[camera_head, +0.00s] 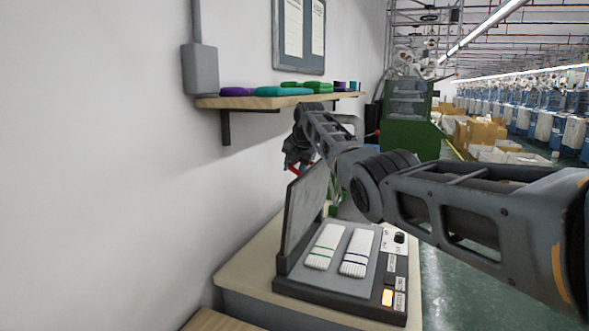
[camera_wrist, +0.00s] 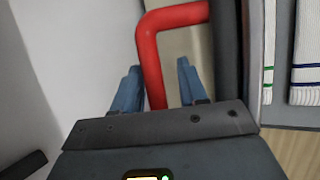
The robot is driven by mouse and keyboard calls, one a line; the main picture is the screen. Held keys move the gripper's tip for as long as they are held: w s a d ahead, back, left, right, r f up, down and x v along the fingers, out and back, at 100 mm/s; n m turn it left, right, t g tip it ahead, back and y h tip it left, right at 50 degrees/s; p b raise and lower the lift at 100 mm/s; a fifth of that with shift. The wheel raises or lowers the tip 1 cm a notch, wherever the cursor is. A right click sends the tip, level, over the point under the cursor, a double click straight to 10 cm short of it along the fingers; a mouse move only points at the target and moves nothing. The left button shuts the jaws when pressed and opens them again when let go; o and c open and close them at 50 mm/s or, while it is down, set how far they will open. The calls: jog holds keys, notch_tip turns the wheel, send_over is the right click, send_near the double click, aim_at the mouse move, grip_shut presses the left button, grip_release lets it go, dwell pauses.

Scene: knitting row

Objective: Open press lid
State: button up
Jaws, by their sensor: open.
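The press (camera_head: 325,291) sits on a pale-topped bench, its flat lid (camera_head: 306,212) standing steeply up along the left side, so the bed is uncovered. Two white ribbed knit pieces, one with a green stripe (camera_head: 325,246) and one with a dark blue stripe (camera_head: 357,252), lie side by side on the bed. My gripper (camera_head: 293,165) is behind and above the lid's top edge. In the wrist view its two blue fingers (camera_wrist: 157,72) are open, with the red bar handle (camera_wrist: 149,55) between them. Whether they touch it cannot be told.
A wooden shelf (camera_head: 270,102) with folded coloured knits juts from the white wall just above my gripper. A grey wall box (camera_head: 200,69) is to its left. Open green floor lies to the right.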

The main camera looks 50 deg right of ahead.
jog(key=shift+r, duration=0.2)
jog(key=b+v, duration=0.1)
jog(key=v, duration=0.6)
jog(key=shift+s+r, duration=0.15)
jog(key=shift+s, duration=0.05)
jog(key=shift+a, duration=0.1)
